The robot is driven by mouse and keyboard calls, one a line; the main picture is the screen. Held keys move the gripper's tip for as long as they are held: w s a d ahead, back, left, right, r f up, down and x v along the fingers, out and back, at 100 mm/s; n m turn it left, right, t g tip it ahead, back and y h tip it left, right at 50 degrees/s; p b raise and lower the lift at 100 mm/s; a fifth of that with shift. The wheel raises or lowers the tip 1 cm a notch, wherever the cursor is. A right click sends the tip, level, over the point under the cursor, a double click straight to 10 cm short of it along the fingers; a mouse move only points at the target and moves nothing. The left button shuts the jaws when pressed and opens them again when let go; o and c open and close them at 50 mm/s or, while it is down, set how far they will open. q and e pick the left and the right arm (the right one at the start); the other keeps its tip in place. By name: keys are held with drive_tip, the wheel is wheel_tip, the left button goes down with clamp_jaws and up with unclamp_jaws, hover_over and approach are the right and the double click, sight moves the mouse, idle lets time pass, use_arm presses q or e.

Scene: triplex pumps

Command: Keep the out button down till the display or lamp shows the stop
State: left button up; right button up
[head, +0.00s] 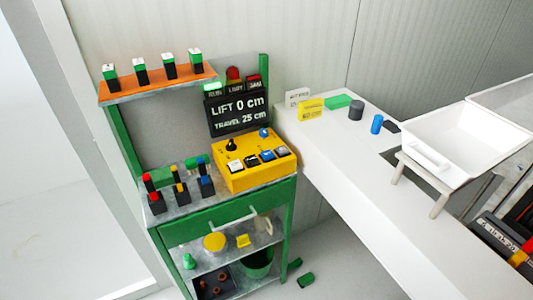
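A yellow control box (256,176) sits on the right of the green workbench's top. It has a row of several small buttons (267,155) along its front, a black knob (231,146) and a blue control (264,133) behind them. Their labels are too small to read, so I cannot tell which is the out button. The black display (238,115) behind the box reads "LIFT 0 cm" and "TRAVEL 25 cm". Above it, the RUN lamp (212,87) is bright green; the LIMIT lamp (234,75) and JAM lamp (253,79) look dull red. Neither gripper is in view.
The workbench (221,225) has a drawer with a handle. Several colour-topped black blocks (181,194) stand left of the box. An orange shelf (157,85) is above. A long white counter (375,200) runs right, bearing a white tray (470,140). Green pieces (306,280) lie on the floor.

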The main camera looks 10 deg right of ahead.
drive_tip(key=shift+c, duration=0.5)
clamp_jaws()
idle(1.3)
